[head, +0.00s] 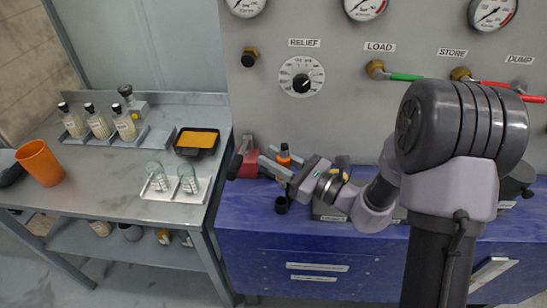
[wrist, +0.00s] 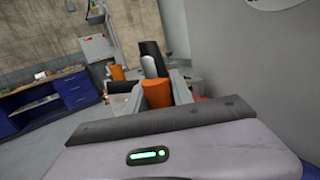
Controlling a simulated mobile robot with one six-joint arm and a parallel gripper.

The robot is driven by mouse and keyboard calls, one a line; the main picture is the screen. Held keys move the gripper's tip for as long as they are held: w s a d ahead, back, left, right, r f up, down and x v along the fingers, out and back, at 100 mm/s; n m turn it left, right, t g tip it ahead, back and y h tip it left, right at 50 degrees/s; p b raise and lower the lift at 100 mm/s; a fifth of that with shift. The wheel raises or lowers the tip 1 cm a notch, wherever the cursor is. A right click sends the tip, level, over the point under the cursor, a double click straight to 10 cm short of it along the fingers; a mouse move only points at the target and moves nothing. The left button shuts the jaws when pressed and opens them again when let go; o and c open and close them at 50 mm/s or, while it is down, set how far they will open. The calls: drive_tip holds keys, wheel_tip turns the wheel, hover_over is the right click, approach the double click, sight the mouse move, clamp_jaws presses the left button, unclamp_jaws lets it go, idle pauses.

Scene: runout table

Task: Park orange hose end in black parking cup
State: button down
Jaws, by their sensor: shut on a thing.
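The black parking cup (head: 281,204) is at the bench's front edge, below and nearer than the hose end. The hose end is apart from the cup. Its lower end is hidden by the fingers. I cannot pick out the cup in the wrist view.
The blue bench (head: 300,245) runs below a grey panel (head: 330,120) with gauges, a dial and coloured levers. A red item (head: 249,166) sits left of the hose end.

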drive_tip(key=shift+f+b, duration=1.8)
drive_tip(key=shift+f, duration=0.55)
drive_tip(key=shift+f, duration=0.2)
drive_tip(key=shift+f+b, duration=0.3)
drive_tip(key=shift+b, duration=0.25)
drive_tip(key=shift+f+b, duration=1.2)
drive_tip(key=shift+f, duration=0.65)
drive_tip(key=c, duration=1)
unclamp_jaws()
drive_tip(key=shift+c, duration=0.2)
drive_tip(key=shift+d, duration=0.1)
drive_tip(key=p+v, duration=0.4)
drive_tip(key=v, duration=1.2)
drive_tip(key=shift+d+r, duration=0.1)
drive_tip(key=shift+d, duration=0.1)
drive_tip(key=shift+s+d, duration=0.3)
